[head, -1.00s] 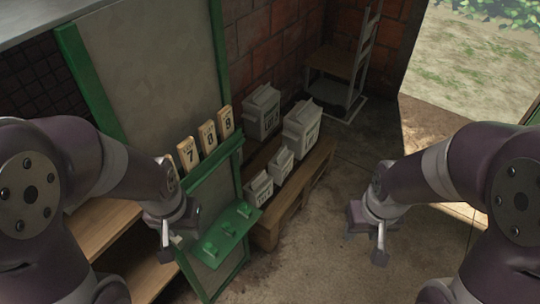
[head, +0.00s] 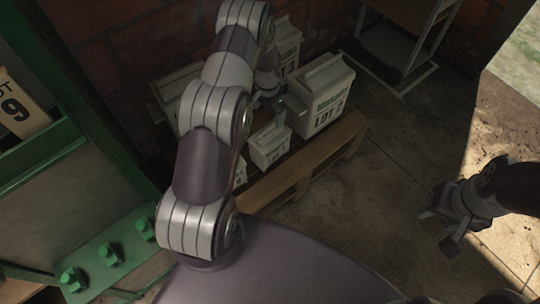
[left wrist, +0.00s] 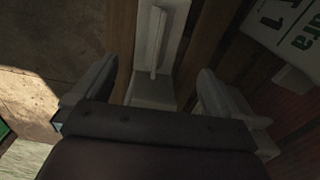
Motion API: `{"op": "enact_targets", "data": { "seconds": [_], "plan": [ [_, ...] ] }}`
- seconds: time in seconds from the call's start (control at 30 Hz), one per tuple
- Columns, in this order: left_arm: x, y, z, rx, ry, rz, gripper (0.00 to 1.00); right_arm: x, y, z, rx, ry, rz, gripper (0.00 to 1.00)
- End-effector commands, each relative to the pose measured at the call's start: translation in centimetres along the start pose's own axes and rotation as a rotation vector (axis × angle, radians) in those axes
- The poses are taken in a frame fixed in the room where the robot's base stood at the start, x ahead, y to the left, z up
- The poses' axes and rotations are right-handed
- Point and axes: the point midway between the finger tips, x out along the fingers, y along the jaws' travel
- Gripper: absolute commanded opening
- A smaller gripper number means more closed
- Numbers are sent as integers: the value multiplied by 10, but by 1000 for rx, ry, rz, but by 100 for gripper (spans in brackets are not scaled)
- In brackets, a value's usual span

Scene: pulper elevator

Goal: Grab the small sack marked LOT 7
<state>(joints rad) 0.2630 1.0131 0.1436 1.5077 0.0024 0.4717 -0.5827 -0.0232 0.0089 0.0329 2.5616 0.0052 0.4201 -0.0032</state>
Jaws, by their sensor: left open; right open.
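A small pale sack (head: 270,147) with a ridged top stands on the wooden pallet; its label is too small to read surely. My left gripper (head: 273,107) is open just above and behind it in the head view, partly hidden by my arm. In the left wrist view, a pale sack with a raised ridge (left wrist: 152,45) lies ahead between the open fingers, not clasped. Another small sack (head: 240,173) is mostly hidden behind my left arm. My right gripper (head: 438,228) is open and empty over the floor at the right.
A large sack (head: 325,100) stands close right of the left gripper; more large sacks (head: 288,45) stand behind. The pallet (head: 305,165) edges the group. A green frame (head: 110,225) with a numbered block (head: 18,105) is at left. The floor (head: 370,225) between pallet and right gripper is clear.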

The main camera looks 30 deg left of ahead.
Motion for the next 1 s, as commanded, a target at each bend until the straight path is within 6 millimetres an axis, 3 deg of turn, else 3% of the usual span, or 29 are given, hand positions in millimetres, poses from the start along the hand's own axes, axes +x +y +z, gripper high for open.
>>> {"op": "enact_targets", "data": {
  "seconds": [0.03,0.2,0.4,0.6,0.9,0.93,1.0],
  "plan": [
    [17,-1,-1,4,-4,2,100,6,0,0,0,0,0,50],
    [56,0,-2,5,-7,4,100,12,0,1,0,0,0,50],
    [80,0,-2,5,-7,3,100,17,0,1,0,1,0,50],
    [118,2,0,5,-7,3,100,28,0,3,0,0,0,50],
    [126,2,0,4,-4,2,100,29,0,3,0,0,0,50],
    [126,2,0,4,-4,2,97,29,0,3,0,0,0,50],
    [126,2,0,4,-5,2,74,29,0,3,0,0,0,50]
  ]
}}
